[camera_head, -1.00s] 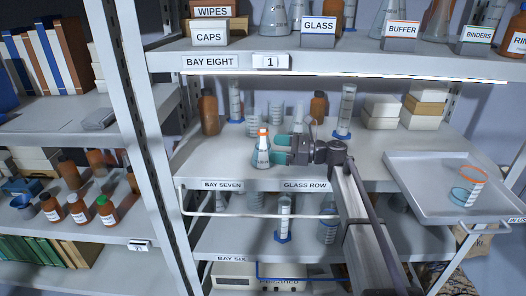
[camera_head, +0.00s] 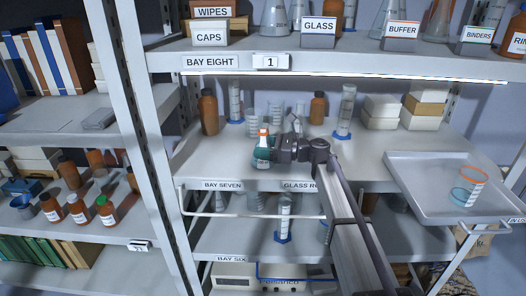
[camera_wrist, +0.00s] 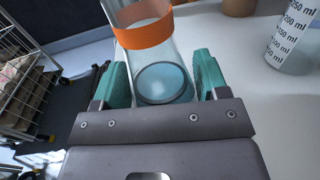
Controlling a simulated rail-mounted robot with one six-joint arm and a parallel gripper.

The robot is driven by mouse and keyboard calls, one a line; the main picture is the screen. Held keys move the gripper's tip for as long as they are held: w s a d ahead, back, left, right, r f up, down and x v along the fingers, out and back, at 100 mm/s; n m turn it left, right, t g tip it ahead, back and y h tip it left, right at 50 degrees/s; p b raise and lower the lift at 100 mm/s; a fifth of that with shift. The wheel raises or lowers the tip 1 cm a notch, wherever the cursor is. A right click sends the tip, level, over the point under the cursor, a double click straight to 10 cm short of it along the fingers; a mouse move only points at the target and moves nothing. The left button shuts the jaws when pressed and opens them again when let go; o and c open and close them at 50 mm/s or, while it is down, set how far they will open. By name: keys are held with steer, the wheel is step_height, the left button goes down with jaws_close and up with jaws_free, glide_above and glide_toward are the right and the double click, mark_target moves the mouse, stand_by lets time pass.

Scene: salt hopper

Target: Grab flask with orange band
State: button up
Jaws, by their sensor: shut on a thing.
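The flask with the orange band (camera_head: 262,135) stands upright on the middle shelf, near its front edge above the bay seven label. In the wrist view the clear flask (camera_wrist: 152,55) has an orange band around its neck and a bluish round base. My gripper (camera_head: 264,153) reaches it from the right. Its teal fingers (camera_wrist: 160,84) lie on both sides of the flask body and are shut on it. In the head view the fingers cover part of the flask's lower body.
Amber bottles (camera_head: 209,113), graduated cylinders (camera_head: 345,112) and stacked beakers stand behind on the same shelf (camera_head: 215,160). White boxes (camera_head: 381,112) are at right. The shelf above hangs close overhead.

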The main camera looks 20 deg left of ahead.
mark_target(263, 125)
steer(key=shift+c, duration=1.3)
step_height(263, 125, up, 10)
steer(key=p, duration=1)
steer(key=shift+r, duration=0.15)
steer(key=shift+f, duration=0.2)
